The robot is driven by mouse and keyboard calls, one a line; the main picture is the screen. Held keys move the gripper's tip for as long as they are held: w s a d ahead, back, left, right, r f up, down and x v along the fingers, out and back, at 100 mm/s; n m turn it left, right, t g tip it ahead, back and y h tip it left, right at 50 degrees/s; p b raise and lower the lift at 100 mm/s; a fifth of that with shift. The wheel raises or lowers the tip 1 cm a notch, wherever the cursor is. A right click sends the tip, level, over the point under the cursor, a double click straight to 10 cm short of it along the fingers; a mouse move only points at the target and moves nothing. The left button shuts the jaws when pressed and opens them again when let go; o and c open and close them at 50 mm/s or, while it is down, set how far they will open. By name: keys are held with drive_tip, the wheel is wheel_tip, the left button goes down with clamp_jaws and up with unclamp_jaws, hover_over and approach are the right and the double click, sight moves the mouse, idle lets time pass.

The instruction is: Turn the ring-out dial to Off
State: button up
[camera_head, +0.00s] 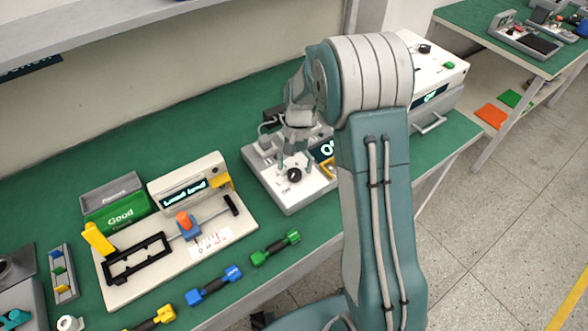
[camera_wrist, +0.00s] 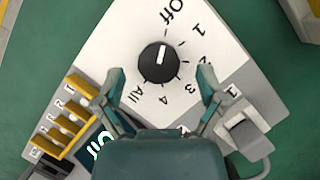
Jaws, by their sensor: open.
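The ring-out dial (camera_wrist: 158,64) is a round black knob on a white panel (camera_wrist: 110,50). Its white pointer mark points up in the wrist view, toward the Off label (camera_wrist: 177,14). Labels 1, 2, 3, 4 and All run clockwise round its right and lower sides. My gripper (camera_wrist: 159,84) is open, its fingers left and right of the dial, with visible gaps. In the head view the dial (camera_head: 294,174) sits on the white device, with my gripper (camera_head: 294,160) just above and behind it.
Yellow numbered switches (camera_wrist: 68,125) line the panel's left edge; a grey lever (camera_wrist: 246,137) is at right. A lit display (camera_head: 327,149) is beside the dial. A white fixture (camera_head: 130,290), a green Good bin (camera_head: 120,212) and colored handled parts (camera_head: 275,248) are left on the green bench.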

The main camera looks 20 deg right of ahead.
drive_tip(key=v, duration=1.1)
drive_tip(key=shift+a, duration=0.1)
wheel_tip(320, 180, up, 7)
drive_tip(key=n+t, duration=0.1)
drive_tip(key=t, duration=0.1)
hover_over(299, 172)
drive_tip(key=s+r+n+t+h, duration=0.1)
drive_tip(key=s+r+t, duration=0.2)
drive_tip(key=s+r, duration=0.3)
drive_tip(key=s+a+n+t+h, duration=0.1)
drive_tip(key=s+n+t, duration=0.2)
drive_tip(key=s, duration=1.2)
drive_tip(key=shift+a+f+t, duration=0.15)
drive_tip(key=shift+f+t, duration=0.25)
drive_tip(key=shift+t, duration=0.5)
